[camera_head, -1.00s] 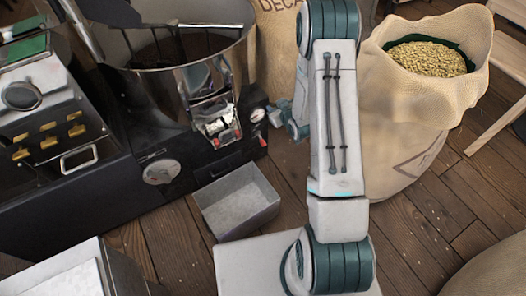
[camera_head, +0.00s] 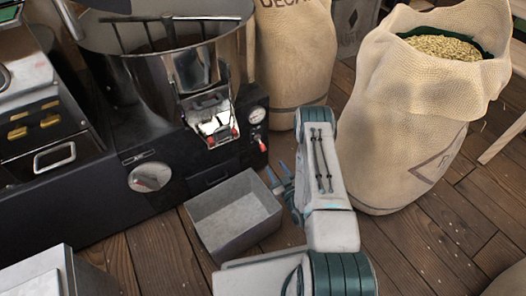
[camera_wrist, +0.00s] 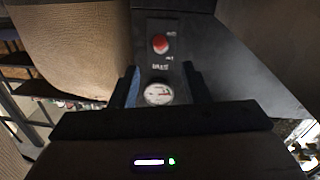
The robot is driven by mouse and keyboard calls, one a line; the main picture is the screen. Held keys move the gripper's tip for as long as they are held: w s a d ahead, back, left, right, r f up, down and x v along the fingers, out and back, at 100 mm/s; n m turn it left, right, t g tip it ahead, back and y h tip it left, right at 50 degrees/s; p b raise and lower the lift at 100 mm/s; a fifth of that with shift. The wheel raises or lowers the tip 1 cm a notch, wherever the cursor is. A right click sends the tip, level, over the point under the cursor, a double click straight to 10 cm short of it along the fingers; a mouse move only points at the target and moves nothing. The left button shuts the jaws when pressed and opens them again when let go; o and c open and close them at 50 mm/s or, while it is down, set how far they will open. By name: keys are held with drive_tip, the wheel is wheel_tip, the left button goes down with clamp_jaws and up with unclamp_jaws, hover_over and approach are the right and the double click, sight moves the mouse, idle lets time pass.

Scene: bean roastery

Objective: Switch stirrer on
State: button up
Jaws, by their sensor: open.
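The roaster (camera_head: 150,95) is a dark machine with a steel drum and stirrer arms at the left in the head view. On its right end are a round white gauge (camera_head: 257,115) and a small red knob (camera_head: 262,146). In the wrist view, the red knob (camera_wrist: 160,43) sits on a dark panel with small white lettering, above the gauge (camera_wrist: 157,93). The lettering is too blurred to read, and the knob's setting cannot be told. My gripper (camera_head: 279,178) is open and empty, right of the grey bin. In the wrist view, its fingers (camera_wrist: 161,70) frame the gauge; contact is not visible.
The open grey bin (camera_head: 192,212) stands on the wood floor in front of the roaster. A sack of green beans (camera_head: 390,120) stands at the right, with a closed sack (camera_head: 297,60) behind. Bare floor (camera_head: 455,205) shows at the lower right.

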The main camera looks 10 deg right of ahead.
sight(263, 148)
drive_tip(key=shift+b+x, duration=2)
drive_tip(key=shift+x, duration=3.9)
clamp_jaws()
